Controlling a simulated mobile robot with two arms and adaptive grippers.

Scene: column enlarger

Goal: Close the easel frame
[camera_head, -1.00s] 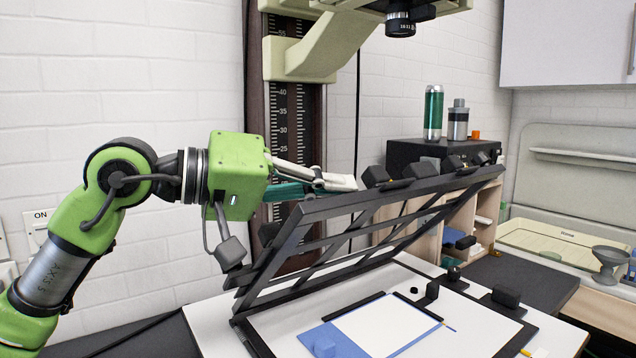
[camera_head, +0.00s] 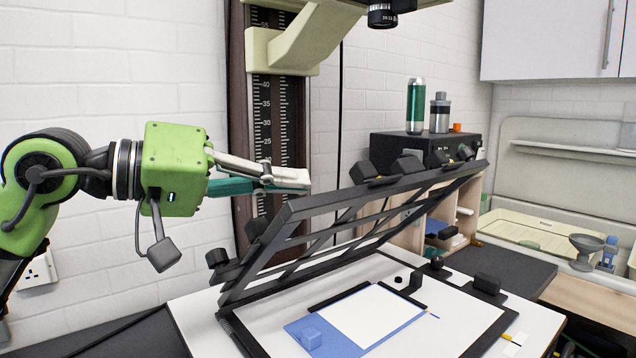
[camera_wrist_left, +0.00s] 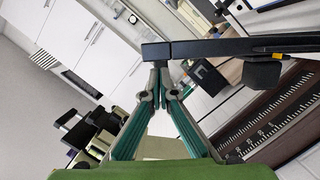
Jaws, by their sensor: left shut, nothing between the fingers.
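The easel's black frame (camera_head: 335,203) stands open and tilted over its white baseboard (camera_head: 200,312), with crossbars and several black knobs. A white sheet on a blue mat (camera_head: 330,338) lies on the board below it. My left gripper (camera_head: 306,182) is shut and empty, just above the raised edge near the left part of the frame. In the left wrist view, the shut fingertips (camera_wrist_left: 162,68) lie near a black frame bar (camera_wrist_left: 215,47); I cannot tell whether they touch it. My right gripper is not in view.
The enlarger column (camera_head: 275,110) rises behind the frame, with its lens (camera_head: 382,16) overhead. A black box (camera_head: 425,148) carrying a green bottle (camera_head: 415,105) and a grey bottle (camera_head: 440,112) stands behind right. A sink area (camera_head: 545,235) with a funnel (camera_head: 586,245) is at right.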

